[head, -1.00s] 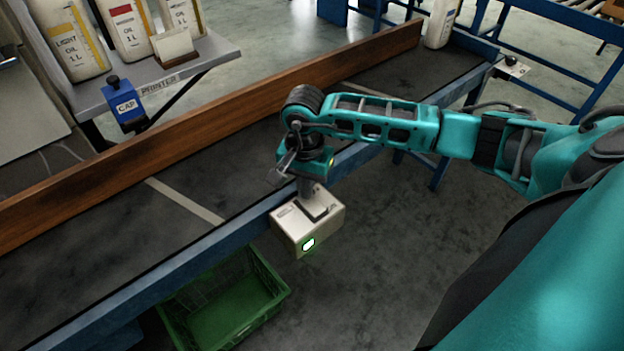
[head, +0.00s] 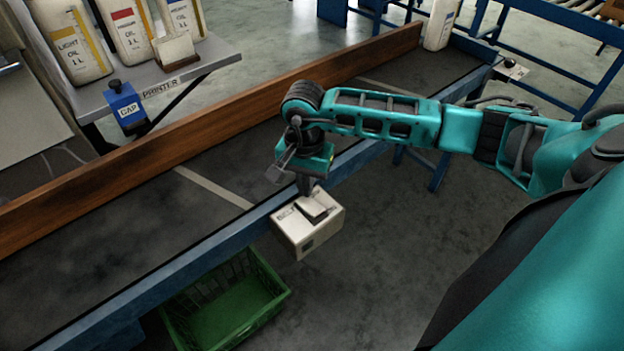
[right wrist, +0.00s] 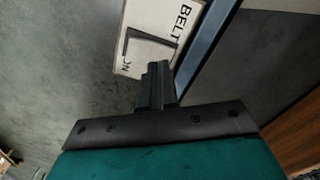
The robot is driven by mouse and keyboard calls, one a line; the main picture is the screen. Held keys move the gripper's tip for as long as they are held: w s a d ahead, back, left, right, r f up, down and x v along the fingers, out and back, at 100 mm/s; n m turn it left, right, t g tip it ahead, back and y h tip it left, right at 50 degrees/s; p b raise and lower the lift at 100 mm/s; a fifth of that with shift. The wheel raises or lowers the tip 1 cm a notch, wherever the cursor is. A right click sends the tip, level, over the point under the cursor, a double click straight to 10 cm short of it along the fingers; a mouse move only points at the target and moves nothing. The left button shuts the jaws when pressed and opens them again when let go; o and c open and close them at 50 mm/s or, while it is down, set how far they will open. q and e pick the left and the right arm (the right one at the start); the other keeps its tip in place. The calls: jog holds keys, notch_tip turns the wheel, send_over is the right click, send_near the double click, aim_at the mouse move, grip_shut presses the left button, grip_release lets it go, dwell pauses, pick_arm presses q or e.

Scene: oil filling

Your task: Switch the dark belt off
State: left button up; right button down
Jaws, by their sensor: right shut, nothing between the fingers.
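The dark belt (head: 110,235) runs diagonally along a blue frame, with pale stripes across it. A cream switch box (head: 290,240) is fixed to the near side of the frame. Its rocker (head: 313,208) is on top, and the small lamp (head: 308,246) on its front is dark. My right gripper (head: 307,191) is shut and empty, pointing down at the rocker. In the right wrist view the shut fingertips (right wrist: 155,72) overlap the rocker's edge near the letters "ON", with "BELT" printed on the box (right wrist: 168,12). Contact cannot be told. My left gripper is out of view.
A wooden guard rail (head: 250,105) lines the belt's far side. A green crate (head: 270,285) stands on the floor below the box. A white bottle (head: 438,28) stands at the belt's far end. Oil bottles (head: 80,45) stand on a grey shelf.

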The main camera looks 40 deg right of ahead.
aim_at(306, 202)
notch_tip(306, 202, up, 4)
jog(key=shift+r+p, duration=0.25)
jog(key=shift+p, duration=0.9)
